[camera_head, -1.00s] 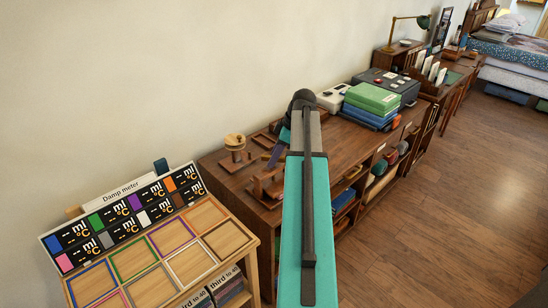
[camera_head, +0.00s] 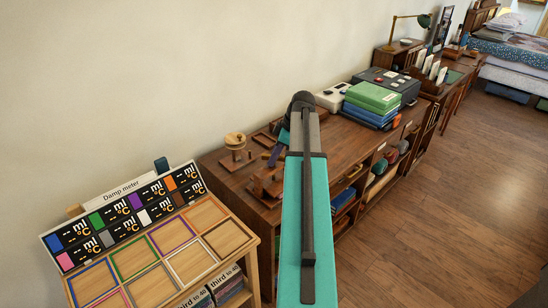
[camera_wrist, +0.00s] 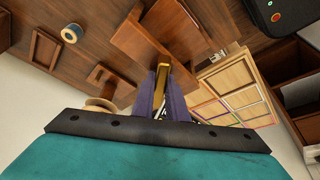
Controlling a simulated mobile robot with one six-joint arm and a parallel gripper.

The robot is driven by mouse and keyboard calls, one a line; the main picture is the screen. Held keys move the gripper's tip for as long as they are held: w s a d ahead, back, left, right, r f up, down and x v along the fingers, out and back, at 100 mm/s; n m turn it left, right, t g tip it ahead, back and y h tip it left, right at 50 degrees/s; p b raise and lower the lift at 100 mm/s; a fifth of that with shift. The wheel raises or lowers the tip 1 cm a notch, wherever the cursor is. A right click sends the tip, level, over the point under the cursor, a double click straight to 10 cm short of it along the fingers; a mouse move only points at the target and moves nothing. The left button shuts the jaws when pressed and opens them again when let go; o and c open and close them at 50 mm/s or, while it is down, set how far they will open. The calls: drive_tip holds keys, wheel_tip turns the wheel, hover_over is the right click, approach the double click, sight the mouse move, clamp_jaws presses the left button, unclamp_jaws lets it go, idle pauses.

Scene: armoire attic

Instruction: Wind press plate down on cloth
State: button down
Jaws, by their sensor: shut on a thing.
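My gripper (camera_wrist: 163,92) shows in the wrist view as two purple fingers shut on a narrow brass-coloured piece (camera_wrist: 161,78), which seems to be part of the press. Brown wooden parts (camera_wrist: 140,42), likely the press, lie just beyond the fingertips. In the head view the wooden press (camera_head: 265,186) stands near the left end of the dark wooden cabinet top, and my arm partly covers this area. One purple finger (camera_head: 276,154) shows left of my arm. I cannot make out the cloth, nor the gap under the press plate.
A round wooden spool stand (camera_head: 235,142) is beside the press. Green and blue boxes (camera_head: 371,103) and a black case (camera_head: 388,84) stand farther right on the cabinet. A damp meter board with coloured square frames (camera_head: 160,248) is at the front left. The floor to the right is clear.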

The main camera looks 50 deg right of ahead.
drive_tip(key=shift+m, duration=0.3)
